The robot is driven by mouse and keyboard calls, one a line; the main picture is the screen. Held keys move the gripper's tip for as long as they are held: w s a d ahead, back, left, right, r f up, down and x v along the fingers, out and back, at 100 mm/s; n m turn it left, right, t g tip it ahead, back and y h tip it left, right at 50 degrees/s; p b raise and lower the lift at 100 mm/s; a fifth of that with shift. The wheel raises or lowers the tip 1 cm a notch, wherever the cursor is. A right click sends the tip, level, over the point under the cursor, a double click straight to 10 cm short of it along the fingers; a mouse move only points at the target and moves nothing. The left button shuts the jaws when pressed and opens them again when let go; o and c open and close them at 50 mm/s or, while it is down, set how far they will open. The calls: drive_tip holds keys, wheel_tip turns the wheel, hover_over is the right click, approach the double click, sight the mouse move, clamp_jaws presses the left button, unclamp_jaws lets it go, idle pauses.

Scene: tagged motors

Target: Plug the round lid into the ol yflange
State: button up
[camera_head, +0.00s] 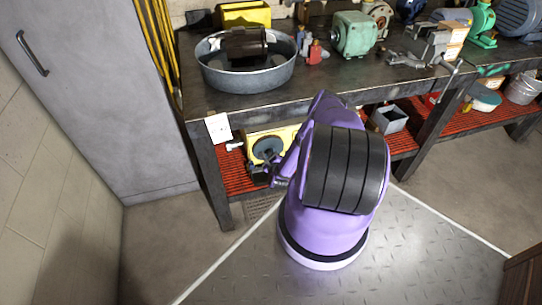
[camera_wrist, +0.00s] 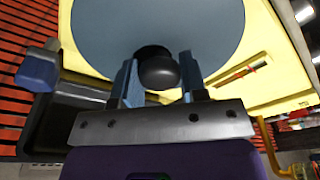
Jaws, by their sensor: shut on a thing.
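The round lid (camera_wrist: 160,25) is a grey-blue disc with a black knob (camera_wrist: 158,72). In the wrist view my gripper (camera_wrist: 159,80) has one finger on each side of the knob, shut on it. The lid lies in front of a yellow housing (camera_wrist: 262,65) and covers part of it. In the head view the lid (camera_head: 268,148) shows against the yellow housing (camera_head: 291,134) on the lower shelf, with my gripper (camera_head: 261,168) below it, partly hidden by my arm. I cannot tell whether the lid touches the housing, and its opening is hidden.
The workbench top (camera_head: 205,102) is above. It carries a grey basin (camera_head: 250,82) and a green motor (camera_head: 353,34). A white tag (camera_head: 218,128) hangs at its front-left corner. The red slatted shelf (camera_head: 235,180) has a grey box (camera_head: 390,119) to the right. A bench leg (camera_head: 213,175) stands left.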

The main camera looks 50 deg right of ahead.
drive_tip(key=shift+w+d, duration=0.15)
drive_tip(key=shift+w, duration=0.05)
drive_tip(key=o, duration=0.9)
drive_tip(key=shift+o, duration=0.2)
drive_tip(key=v, duration=1.1)
